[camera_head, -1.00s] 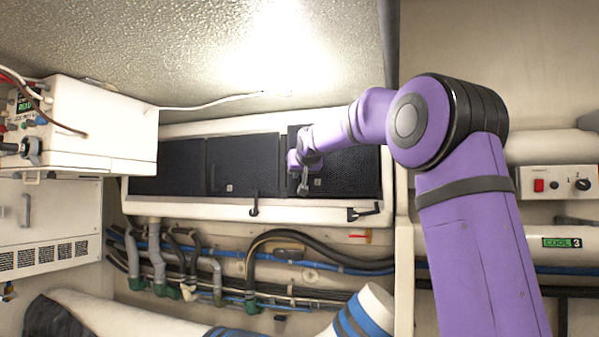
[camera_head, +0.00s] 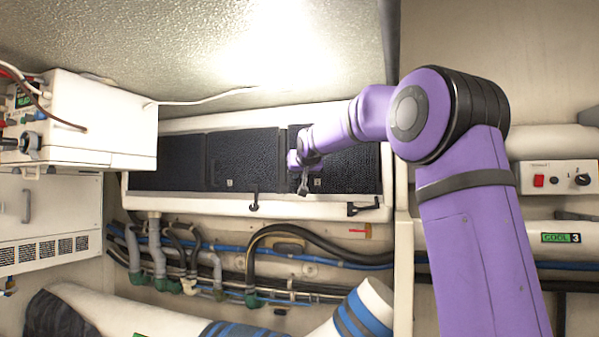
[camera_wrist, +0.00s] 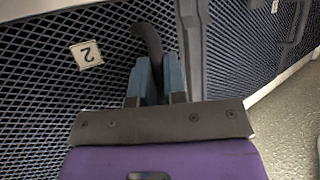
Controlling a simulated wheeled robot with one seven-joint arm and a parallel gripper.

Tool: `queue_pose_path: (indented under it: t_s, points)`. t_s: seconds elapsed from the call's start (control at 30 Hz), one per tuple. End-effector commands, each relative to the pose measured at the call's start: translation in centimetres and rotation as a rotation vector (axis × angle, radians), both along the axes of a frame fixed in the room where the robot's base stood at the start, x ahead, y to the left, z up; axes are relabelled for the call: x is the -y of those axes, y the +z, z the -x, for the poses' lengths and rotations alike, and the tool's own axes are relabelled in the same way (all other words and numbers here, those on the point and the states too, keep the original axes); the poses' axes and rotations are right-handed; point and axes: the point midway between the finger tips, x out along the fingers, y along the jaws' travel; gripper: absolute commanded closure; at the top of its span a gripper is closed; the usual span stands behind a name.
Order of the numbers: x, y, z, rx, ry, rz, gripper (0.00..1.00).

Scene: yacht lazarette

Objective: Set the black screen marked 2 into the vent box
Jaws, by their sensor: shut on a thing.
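The black mesh screen marked 2 (camera_wrist: 87,53) fills the left of the wrist view, and its white label shows upside down. It appears as the right-hand screen (camera_head: 352,170) in the head view, upright at the right end of the white vent box (camera_head: 300,213). My gripper (camera_head: 303,180) is in front of the screen's left part. In the wrist view its blue fingers (camera_wrist: 160,80) are shut on a dark curved handle (camera_wrist: 148,42) of this screen. I cannot tell how deep the screen sits in the box. My arm hides its upper left part.
Two more black screens, one in the middle (camera_head: 243,160) and one at the left (camera_head: 166,163), stand in the box. Dark latches (camera_head: 254,203) (camera_head: 362,209) are on its lower rim. Hoses (camera_head: 290,236) run below. A white instrument box (camera_head: 105,130) stands left.

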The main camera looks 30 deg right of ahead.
Motion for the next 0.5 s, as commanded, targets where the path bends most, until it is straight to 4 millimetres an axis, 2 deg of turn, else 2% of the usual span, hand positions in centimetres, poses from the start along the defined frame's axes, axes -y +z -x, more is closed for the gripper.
queue_pose_path:
  t_s: [0.07,0.1,0.2,0.5]
  points:
    - [-0.02,-0.04,0.02,0.002,0.000,0.002,1.00]
    - [-0.02,-0.02,0.02,0.002,0.000,0.002,0.81]
    - [-0.01,-0.04,0.01,0.002,0.000,0.002,0.58]
    - [-0.03,-0.13,0.06,-0.001,0.000,-0.001,0.58]
